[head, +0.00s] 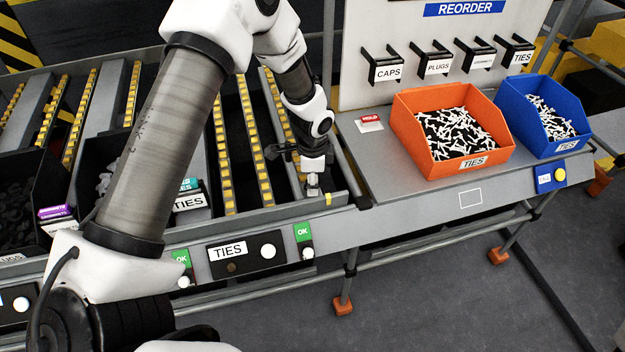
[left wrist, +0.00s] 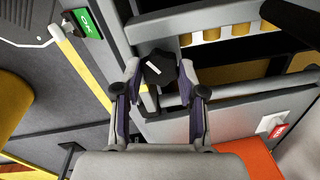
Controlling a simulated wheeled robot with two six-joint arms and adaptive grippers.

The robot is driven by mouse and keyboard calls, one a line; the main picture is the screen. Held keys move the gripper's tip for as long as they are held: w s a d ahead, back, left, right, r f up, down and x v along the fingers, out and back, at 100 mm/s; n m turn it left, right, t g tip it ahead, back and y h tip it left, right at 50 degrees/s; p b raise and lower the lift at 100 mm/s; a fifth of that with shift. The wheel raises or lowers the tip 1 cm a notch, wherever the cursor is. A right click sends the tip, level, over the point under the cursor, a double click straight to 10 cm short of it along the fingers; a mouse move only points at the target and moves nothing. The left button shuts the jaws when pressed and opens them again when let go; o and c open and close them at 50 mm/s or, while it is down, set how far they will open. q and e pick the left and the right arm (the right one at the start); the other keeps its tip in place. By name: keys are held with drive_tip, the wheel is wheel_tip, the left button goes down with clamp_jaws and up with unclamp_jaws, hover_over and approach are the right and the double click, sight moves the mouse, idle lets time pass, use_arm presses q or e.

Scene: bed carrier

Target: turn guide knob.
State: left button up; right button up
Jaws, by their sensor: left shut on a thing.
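The guide knob (left wrist: 158,66), dark and faceted with a white line across its top, sits at the front corner of the lane rack (head: 262,217). My left gripper (left wrist: 158,78) is shut on the knob, with one finger on each side of it. The white line is tilted in the left wrist view. In the head view my left gripper (head: 312,180) points down at the right end of the rack, and the knob is mostly hidden beneath it. My right gripper is not in view.
An orange bin (head: 430,143) and a blue bin (head: 545,137) of ties stand on the shelf at right, near a red-and-white card (head: 370,122). Black bins (head: 35,205) sit in the left lanes. A TIES panel (head: 247,252) and green OK tags (head: 303,233) line the front.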

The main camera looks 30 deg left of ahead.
use_arm(q)
drive_tip(key=shift+n, duration=1.4)
drive_tip(key=shift+f+n, duration=0.1)
drive_tip(key=shift+n, duration=1.4)
drive_tip(key=shift+s, duration=0.1)
drive_tip(key=o, duration=1.1)
drive_tip(key=shift+o, duration=0.2)
